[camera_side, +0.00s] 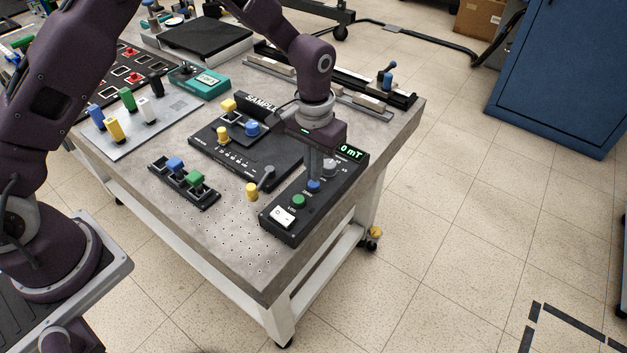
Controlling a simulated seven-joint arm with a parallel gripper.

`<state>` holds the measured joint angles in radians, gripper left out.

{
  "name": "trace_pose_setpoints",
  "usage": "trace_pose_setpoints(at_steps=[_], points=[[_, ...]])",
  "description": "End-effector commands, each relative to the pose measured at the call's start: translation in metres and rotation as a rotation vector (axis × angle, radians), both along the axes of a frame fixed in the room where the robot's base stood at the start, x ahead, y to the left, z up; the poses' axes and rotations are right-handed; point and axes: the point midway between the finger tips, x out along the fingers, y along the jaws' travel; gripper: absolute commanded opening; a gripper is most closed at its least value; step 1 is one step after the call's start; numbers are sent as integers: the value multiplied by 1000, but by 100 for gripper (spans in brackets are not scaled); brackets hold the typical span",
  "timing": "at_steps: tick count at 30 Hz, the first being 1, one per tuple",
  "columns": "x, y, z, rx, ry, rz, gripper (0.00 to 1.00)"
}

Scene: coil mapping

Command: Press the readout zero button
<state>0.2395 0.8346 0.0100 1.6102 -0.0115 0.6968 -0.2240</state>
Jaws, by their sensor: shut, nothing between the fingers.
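The readout (284,235) is a long black box at the right front of the table. Its display (350,153) shows 0 mT in green. On its top are a grey knob (329,168), a blue round button (313,187), a green round button (299,201) and a white rocker switch (284,216). The small labels are too blurred to read surely, so I cannot tell which button is zero. My gripper (315,176) is shut and empty, pointing down right over the blue button. I cannot tell whether the fingertips touch it.
A black board (225,158) with yellow and blue pieces lies left of the readout. A black holder (184,186) with blue and green blocks is at front left. The table's front corner (250,265) is clear.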

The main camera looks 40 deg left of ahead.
Motion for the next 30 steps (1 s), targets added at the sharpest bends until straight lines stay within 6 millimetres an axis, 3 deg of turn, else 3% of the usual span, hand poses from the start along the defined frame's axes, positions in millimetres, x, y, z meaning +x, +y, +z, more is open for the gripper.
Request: trace_pose_setpoints(at_steps=[11, 30], points=[[0, 0, -1, 0, 0, 0, 0], [0, 0, -19, 0, 0, 0, 0]])
